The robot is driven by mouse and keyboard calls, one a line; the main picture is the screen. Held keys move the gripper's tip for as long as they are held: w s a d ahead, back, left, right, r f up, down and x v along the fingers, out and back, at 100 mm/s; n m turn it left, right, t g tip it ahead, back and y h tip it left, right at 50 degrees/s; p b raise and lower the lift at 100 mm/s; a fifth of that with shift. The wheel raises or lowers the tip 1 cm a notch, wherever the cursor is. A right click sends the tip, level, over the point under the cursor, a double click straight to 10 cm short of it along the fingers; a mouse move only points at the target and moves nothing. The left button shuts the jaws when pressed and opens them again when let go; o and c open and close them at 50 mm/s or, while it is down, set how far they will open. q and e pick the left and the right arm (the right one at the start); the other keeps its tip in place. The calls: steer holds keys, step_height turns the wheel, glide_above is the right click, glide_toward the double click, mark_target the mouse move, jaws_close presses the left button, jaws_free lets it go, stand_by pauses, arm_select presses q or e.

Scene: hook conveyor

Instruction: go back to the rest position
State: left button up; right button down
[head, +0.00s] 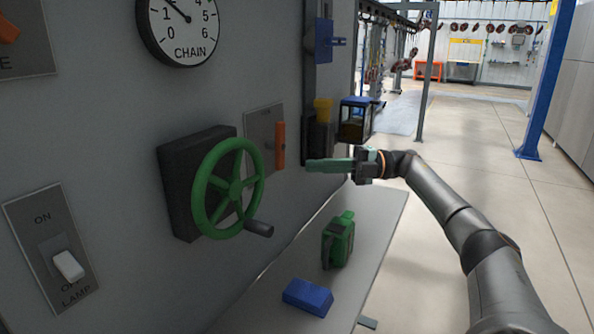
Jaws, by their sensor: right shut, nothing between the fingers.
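My right gripper (330,165) is shut and empty. It is held up at the middle of the head view, pointing left toward the grey panel wall, with its arm coming in from the lower right. Its fingertips are a little to the right of an orange lever (280,145) on a switch plate; I cannot tell the exact gap in depth. My left gripper is not in view.
On the grey wall are a green handwheel (230,188), a lamp switch (68,265) and a chain gauge (180,28). A shelf (375,240) below holds a green device (338,240) and a blue block (308,297). Open floor lies right, with a blue post (545,85).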

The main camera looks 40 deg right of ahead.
steer(key=shift+s+d, duration=0.35)
steer(key=shift+d, duration=0.2)
